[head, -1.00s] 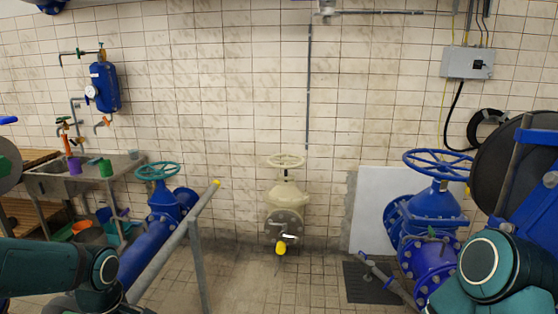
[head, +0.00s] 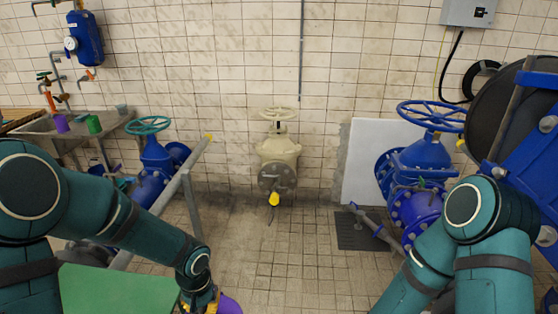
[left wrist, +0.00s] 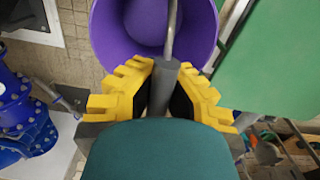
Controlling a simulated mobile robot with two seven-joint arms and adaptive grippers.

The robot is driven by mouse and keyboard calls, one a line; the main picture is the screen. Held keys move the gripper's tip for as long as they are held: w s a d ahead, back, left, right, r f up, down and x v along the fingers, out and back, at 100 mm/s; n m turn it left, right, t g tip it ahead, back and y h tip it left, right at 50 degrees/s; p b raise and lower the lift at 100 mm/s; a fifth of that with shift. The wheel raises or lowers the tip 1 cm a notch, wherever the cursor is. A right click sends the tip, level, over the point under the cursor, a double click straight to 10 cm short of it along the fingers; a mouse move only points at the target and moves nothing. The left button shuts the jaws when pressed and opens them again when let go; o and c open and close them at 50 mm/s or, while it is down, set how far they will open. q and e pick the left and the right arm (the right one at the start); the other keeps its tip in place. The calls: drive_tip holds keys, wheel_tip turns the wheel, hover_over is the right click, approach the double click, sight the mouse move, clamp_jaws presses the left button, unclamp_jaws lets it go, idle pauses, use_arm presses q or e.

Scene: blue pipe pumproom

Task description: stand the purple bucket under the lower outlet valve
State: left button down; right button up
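The purple bucket (head: 229,304) shows at the bottom edge of the head view, mostly cut off. In the left wrist view its round open mouth (left wrist: 205,25) lies just beyond my fingers. My left gripper (head: 205,302) has its yellow fingers closed on both sides of the grey grip of the bucket's handle (left wrist: 162,88). A small outlet with a yellow end (head: 274,199) sits low on the front of the cream valve (head: 278,150) at the wall. I cannot tell for certain that this is the lower outlet valve. My right gripper is out of view.
A green flat surface (head: 118,290) lies beside my left gripper. A grey rail (head: 190,203) stands before the blue pipe at left. Blue valve pipework (head: 425,165) and a dark floor grate (head: 360,230) are at right. The tiled floor (head: 280,255) between is clear.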

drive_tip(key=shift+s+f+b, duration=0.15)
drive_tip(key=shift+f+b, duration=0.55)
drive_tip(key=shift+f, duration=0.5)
